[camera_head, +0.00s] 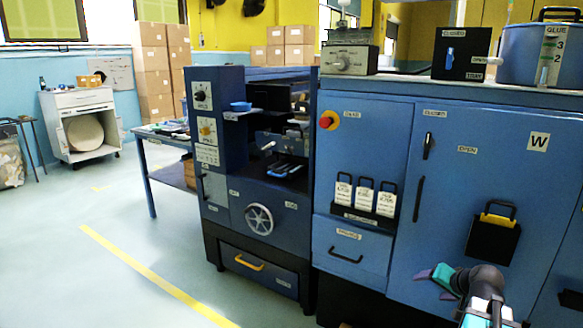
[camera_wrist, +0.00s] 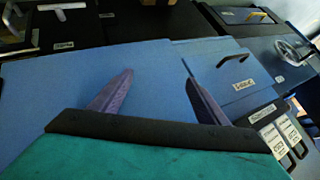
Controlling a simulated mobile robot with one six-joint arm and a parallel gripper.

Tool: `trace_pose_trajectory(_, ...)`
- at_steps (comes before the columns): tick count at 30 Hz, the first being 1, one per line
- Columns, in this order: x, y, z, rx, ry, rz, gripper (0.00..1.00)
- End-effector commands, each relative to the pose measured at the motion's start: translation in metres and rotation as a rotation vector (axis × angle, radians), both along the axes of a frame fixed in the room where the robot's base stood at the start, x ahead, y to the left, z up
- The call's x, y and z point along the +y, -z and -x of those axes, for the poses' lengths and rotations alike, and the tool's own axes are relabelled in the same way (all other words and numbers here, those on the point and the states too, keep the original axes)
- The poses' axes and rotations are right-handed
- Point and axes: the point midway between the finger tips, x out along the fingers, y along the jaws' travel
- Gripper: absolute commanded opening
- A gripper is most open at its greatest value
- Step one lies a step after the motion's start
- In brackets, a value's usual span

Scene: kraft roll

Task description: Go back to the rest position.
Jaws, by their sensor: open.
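My gripper (camera_head: 437,280) shows at the lower right of the head view, in front of the blue cabinet door (camera_head: 470,170). In the wrist view my gripper (camera_wrist: 155,85) has two purple fingers set wide apart, with nothing between them. Beyond the fingers lies the plain blue face of the cabinet (camera_wrist: 80,90). I cannot tell how far the fingertips are from it. No held object shows.
A black box with a yellow edge (camera_head: 494,236) sticks out from the cabinet door near my arm. A blue glue pot (camera_head: 515,55) stands on top. A drawer with a black handle (camera_head: 345,257) and a dark blue machine (camera_head: 255,170) are left. The floor at left (camera_head: 100,270) is clear.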

Motion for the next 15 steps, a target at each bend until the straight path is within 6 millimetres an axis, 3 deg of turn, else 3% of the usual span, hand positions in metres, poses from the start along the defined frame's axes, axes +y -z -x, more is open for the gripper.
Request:
trace_pose_trajectory(1,0.020,0.016,-0.003,0.034,-0.034,0.000,0.69)
trace_pose_trajectory(8,0.093,0.079,-0.005,0.182,-0.163,0.020,0.69)
trace_pose_trajectory(15,0.165,0.139,0.009,0.334,-0.299,0.060,0.69)
